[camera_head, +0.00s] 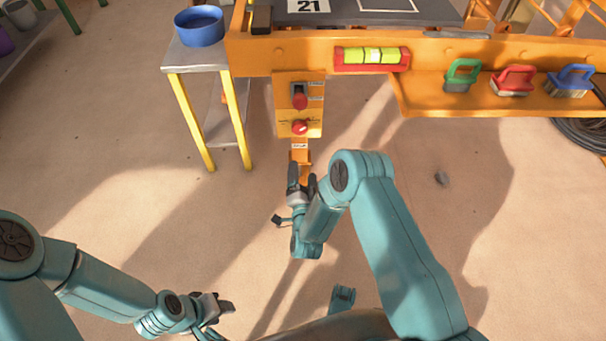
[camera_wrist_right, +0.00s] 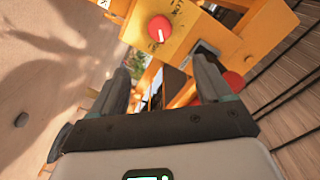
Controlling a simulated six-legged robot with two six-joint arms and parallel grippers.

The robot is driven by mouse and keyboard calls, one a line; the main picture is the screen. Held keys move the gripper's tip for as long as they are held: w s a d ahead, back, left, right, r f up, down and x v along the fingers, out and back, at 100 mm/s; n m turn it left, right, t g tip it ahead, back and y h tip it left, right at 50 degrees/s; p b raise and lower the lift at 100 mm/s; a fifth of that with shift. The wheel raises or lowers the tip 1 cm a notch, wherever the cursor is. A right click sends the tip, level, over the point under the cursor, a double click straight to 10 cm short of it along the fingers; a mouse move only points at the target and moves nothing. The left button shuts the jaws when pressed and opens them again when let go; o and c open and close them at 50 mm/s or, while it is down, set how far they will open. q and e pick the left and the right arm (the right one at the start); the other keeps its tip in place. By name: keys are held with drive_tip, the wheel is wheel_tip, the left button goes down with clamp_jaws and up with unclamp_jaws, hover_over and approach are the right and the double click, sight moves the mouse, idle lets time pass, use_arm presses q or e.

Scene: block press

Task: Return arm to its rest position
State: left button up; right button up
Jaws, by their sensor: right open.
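My right gripper (camera_head: 301,183) is open and empty in the head view, just below the orange control panel (camera_head: 285,118). The panel carries a red knob (camera_head: 300,126) and, above it, a dark switch with a red end (camera_head: 299,97). In the right wrist view my open fingers (camera_wrist_right: 160,95) point toward the panel, with a round red knob (camera_wrist_right: 160,28) beyond them and another red part (camera_wrist_right: 234,81) partly behind the right finger. My left gripper (camera_head: 226,305) is low at the left over the floor; its jaw state is unclear.
The orange press frame (camera_head: 260,58) spans the top right, with a level (camera_head: 372,56) and green, red and blue brushes on its shelf. A small table (camera_head: 198,56) with a blue bowl (camera_head: 199,27) stands left of the panel. Open floor lies below.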

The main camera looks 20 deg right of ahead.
idle(0.3)
drive_tip(key=d+r+h, duration=0.1)
drive_tip(key=d+r, duration=0.4)
drive_tip(key=s+a+f+n+g+y, duration=0.3)
drive_tip(key=s+f+g, duration=0.15)
drive_tip(key=s, duration=0.45)
drive_tip(key=s+a+f+n+g+y, duration=0.35)
drive_tip(key=s+g, duration=0.25)
drive_tip(key=s, duration=0.3)
drive_tip(key=s+a+f+n+g+y, duration=0.2)
drive_tip(key=s+f+n+g+y, duration=0.15)
drive_tip(key=s+g, duration=0.4)
use_arm(q)
wheel_tip(320, 180, up, 33)
drive_tip(key=s+d+p, duration=0.1)
drive_tip(key=p, duration=3.2)
drive_tip(key=shift+s+d+m+g+p, duration=0.15)
drive_tip(key=shift+m+g+p, duration=0.15)
drive_tip(key=shift+p, duration=0.05)
use_arm(e)
drive_tip(key=s+r, duration=0.1)
drive_tip(key=r, duration=1.6)
drive_tip(key=s+a+r+n+t, duration=0.1)
drive_tip(key=s+r, duration=0.1)
drive_tip(key=r, duration=1.5)
drive_tip(key=shift+s+a, duration=0.25)
drive_tip(key=shift+a, duration=0.05)
